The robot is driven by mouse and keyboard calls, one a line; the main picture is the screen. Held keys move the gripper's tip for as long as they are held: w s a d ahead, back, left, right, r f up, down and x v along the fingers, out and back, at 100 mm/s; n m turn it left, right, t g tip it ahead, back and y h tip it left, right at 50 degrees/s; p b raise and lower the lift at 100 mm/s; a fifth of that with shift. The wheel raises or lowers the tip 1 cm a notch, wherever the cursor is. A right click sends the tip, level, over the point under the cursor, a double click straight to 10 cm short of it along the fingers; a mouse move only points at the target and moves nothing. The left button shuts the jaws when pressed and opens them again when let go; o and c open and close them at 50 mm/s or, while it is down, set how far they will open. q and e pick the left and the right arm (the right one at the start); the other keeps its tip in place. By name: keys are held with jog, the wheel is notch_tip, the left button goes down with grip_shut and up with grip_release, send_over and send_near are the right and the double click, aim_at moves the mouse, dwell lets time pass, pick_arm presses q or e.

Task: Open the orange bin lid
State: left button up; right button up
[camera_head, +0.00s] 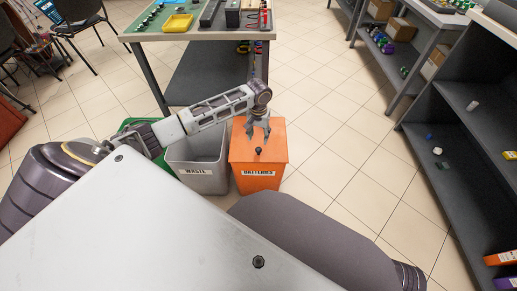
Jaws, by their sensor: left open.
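The orange bin (258,181) stands on the tiled floor in the middle of the head view and bears a "BATTERIES" label. Its orange lid (274,150) is shut on top, with a small dark knob (259,151) near the front. My left gripper (257,135) is open and points down over the back part of the lid, behind the knob. I cannot tell whether its fingertips touch the lid. My right gripper is out of view.
A grey open bin (202,178) labelled "WASTE" stands left of the orange bin, with a green bin (134,125) beyond it. A workbench (205,34) stands behind. Dark shelves (455,115) stand at the right. Bare floor lies between the bin and shelves.

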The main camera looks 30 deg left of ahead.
pick_arm(q)
jog(key=b, duration=0.1)
send_over(258, 148)
notch_tip(258, 148, down, 4)
jog(key=shift+d+f, duration=0.1)
jog(key=shift+f, duration=0.1)
notch_tip(258, 148, down, 3)
jog(key=shift+r+b, duration=0.15)
jog(key=shift+b, duration=0.55)
jog(key=shift+f+b, duration=0.3)
jog(key=shift+f, duration=0.45)
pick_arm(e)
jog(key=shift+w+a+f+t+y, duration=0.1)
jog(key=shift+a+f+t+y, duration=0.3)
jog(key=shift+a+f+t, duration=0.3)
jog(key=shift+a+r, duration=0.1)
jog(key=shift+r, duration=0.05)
pick_arm(q)
grip_shut()
